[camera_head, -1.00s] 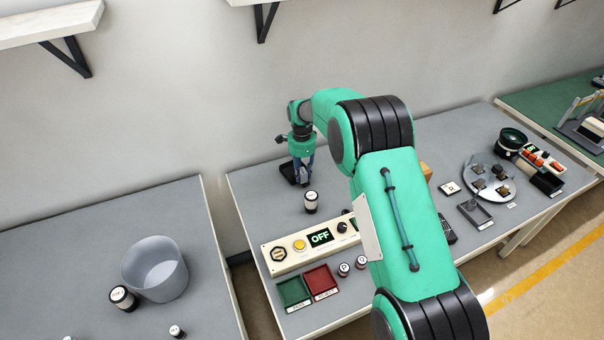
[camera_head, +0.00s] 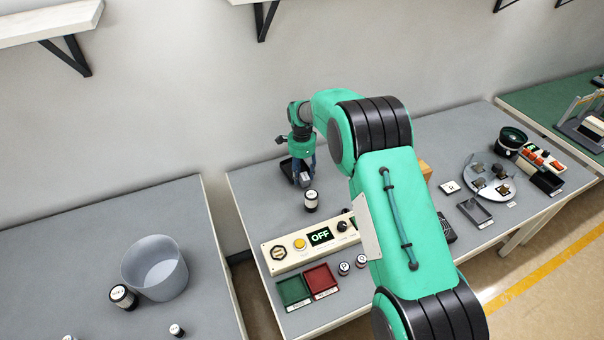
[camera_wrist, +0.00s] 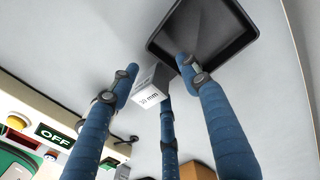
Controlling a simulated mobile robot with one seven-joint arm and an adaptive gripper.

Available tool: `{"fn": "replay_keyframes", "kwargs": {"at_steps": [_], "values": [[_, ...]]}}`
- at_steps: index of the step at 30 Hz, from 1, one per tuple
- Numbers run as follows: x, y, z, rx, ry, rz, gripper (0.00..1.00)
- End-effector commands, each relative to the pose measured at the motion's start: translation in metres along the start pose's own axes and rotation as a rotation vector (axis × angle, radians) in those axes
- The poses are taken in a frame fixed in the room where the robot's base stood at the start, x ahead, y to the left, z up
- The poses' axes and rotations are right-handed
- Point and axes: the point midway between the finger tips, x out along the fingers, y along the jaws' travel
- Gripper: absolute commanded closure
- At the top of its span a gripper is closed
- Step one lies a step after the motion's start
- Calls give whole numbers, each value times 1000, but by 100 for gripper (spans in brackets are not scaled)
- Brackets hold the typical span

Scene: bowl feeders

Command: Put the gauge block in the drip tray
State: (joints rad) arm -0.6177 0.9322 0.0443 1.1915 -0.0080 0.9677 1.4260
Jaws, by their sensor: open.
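The gauge block (camera_wrist: 150,92) is a small grey block with a white face marked in mm. In the wrist view it lies between my spread blue fingers, with space between it and the fingertips. The drip tray (camera_wrist: 215,28) is a black shallow square tray at the top of that view; the block is just outside its near corner. In the head view my gripper (camera_head: 303,174) is low over the table's back left, open, with the grey block at its fingertips. The tray (camera_head: 287,167) shows partly behind the gripper. Whether the block touches the table is unclear.
A dark cylinder with a white label (camera_head: 311,200) stands close in front of my gripper. A control panel reading OFF (camera_head: 320,236), green (camera_head: 292,291) and red (camera_head: 320,280) bins are nearer. A round disc (camera_head: 490,192) with parts stands right.

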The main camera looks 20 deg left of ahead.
Motion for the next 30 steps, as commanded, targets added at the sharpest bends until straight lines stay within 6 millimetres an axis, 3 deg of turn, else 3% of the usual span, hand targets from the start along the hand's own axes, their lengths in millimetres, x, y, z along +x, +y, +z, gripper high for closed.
{"fn": "replay_keyframes", "kwargs": {"at_steps": [11, 24, 30], "values": [[-25, 0, 0, 0, 0, -1, 53], [-98, -1, 0, 0, 0, -2, 53], [-120, 0, 0, 0, 0, 0, 53]]}}
